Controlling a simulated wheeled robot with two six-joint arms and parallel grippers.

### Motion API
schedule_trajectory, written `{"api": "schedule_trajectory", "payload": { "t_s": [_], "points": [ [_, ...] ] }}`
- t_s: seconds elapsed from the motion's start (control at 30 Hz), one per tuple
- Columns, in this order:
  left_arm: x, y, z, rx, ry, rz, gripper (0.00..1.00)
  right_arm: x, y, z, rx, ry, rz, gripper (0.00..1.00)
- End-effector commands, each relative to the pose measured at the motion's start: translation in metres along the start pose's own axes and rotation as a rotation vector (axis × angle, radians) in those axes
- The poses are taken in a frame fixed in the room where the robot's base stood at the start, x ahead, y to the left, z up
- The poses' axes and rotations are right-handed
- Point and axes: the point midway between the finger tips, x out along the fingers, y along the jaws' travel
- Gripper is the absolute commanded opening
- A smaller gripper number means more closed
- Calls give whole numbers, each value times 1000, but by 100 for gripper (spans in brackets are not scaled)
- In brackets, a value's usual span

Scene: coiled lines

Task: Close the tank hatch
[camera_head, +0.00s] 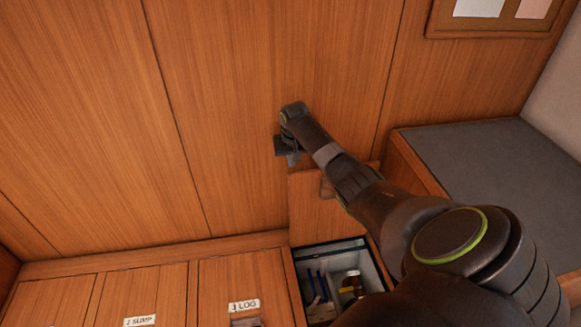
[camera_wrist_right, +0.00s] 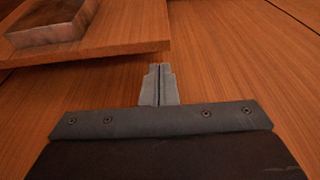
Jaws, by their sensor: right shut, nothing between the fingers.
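The open hatch lid (camera_head: 312,212) is a wooden panel raised near the wood-panelled wall, above an open compartment (camera_head: 296,290) in the bench top. A block-like fitting (camera_head: 327,187) sits on the lid, partly hidden by my right arm. In the wrist view the lid's edge (camera_wrist_right: 120,50) and the fitting (camera_wrist_right: 50,22) are at the upper left. My right gripper (camera_head: 290,158) is shut and empty by the lid's top edge. Its closed fingers (camera_wrist_right: 159,75) point past the lid, apart from it in the picture. No tank label shows on this lid. My left gripper is not in view.
The compartment holds blue-handled items (camera_head: 318,285) and a small jar (camera_head: 352,281). Shut hatches labelled SUMP (camera_head: 139,321) and LOG (camera_head: 244,306) lie to the left. A grey cushioned seat (camera_head: 490,175) is at the right. The wall above is mostly clear.

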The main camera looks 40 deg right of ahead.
Motion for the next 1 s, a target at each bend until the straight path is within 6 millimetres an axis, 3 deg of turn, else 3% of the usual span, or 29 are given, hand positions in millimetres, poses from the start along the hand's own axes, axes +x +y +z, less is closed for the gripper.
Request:
{"api": "schedule_trajectory", "payload": {
  "t_s": [0.1,0.33,0.77,1.0],
  "points": [
    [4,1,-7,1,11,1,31,17,-1,1,-1,-1,-1,0],
    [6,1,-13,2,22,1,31,32,0,0,-1,-1,0,0],
    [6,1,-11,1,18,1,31,34,0,0,-2,1,0,0],
    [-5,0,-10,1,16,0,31,29,0,5,-2,21,1,0]
  ]
}}
